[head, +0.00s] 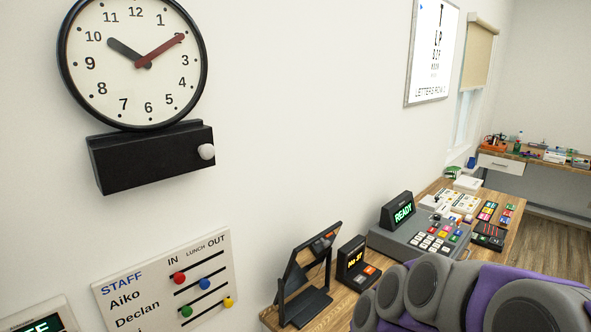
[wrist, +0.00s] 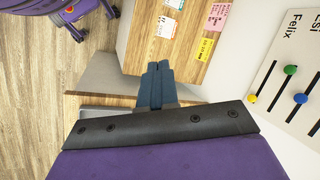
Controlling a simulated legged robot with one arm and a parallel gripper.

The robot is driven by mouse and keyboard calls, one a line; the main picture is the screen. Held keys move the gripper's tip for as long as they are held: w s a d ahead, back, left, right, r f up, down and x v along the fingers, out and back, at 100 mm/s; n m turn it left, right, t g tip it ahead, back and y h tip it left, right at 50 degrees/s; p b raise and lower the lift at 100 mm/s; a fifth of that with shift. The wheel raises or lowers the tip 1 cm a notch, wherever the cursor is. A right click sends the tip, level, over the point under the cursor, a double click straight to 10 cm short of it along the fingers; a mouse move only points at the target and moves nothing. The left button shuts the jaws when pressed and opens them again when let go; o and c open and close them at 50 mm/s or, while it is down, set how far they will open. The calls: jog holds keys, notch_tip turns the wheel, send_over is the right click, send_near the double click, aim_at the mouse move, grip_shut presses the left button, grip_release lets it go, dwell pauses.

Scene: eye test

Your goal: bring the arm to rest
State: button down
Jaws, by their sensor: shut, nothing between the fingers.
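My gripper (wrist: 159,70) shows in the wrist view as two blue-grey fingers pressed together, with nothing between them. The fingers point up in the picture, toward a wooden surface (wrist: 166,56) with cards on it, and their tips overlap its lower edge in view. I cannot tell how far apart they are. In the head view, purple and grey links of my arm fill the lower right corner, and the gripper itself is not seen there.
A wall clock (head: 133,62) hangs above a black box (head: 150,157). A staff board (head: 165,285) is below; it also shows in the wrist view (wrist: 287,75). The desk bears a tilted black stand (head: 309,277), a small display (head: 356,262) and a READY register (head: 420,237). Bare floor (wrist: 45,100) lies left.

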jog(key=s+d+n+h, duration=0.1)
jog(key=s+d, duration=0.3)
jog(key=s, duration=0.5)
jog(key=s+d+n+g+h, duration=0.1)
jog(key=s+d+n+h, duration=0.1)
jog(key=s, duration=0.6)
jog(key=shift+s+d+f+h, duration=0.15)
jog(key=shift+s+d+h, duration=0.2)
jog(key=shift+d+h, duration=0.7)
jog(key=shift+d, duration=0.15)
